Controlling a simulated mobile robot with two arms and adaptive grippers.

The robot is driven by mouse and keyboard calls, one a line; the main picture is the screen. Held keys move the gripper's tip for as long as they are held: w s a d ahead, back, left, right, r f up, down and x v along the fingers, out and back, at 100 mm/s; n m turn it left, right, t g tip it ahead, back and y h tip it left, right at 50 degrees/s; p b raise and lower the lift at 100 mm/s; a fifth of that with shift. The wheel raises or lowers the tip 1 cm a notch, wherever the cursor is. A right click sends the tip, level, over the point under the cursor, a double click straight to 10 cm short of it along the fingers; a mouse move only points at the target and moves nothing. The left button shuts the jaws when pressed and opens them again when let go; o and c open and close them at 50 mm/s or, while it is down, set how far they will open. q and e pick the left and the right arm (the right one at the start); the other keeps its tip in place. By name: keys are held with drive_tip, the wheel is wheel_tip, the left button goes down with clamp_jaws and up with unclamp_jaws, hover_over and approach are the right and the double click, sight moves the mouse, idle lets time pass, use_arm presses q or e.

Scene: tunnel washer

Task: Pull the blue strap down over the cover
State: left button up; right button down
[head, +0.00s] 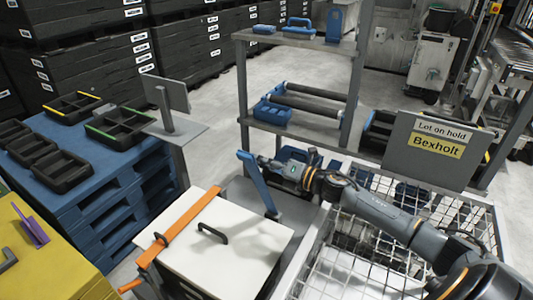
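A white cover (250,245) with a dark handle (213,233) lies on a box at the lower middle of the head view. The blue strap (257,185) stands up at the cover's far right corner, its free upper end leaning left. An orange strap (180,226) lies across the left part of the cover and hangs over its near left edge. My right gripper (264,162) is just right of the blue strap's upper part, beyond the cover. Its fingers are small and dark, and I cannot tell whether they touch the strap. My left gripper is not in view.
A wire basket (350,265) is right of the box, under my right arm. A shelf rack (297,133) stands behind, with a sign (436,150) reading "Lot on hold Bexholt" at right. Blue pallets (100,210) with black trays and a yellow surface (50,265) are at left.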

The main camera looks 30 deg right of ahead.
drive_tip(key=shift+s+a+f, duration=0.15)
drive_tip(key=shift+a+f, duration=0.05)
idle(0.3)
drive_tip(key=c, duration=1.4)
unclamp_jaws()
drive_tip(key=v, duration=1.2)
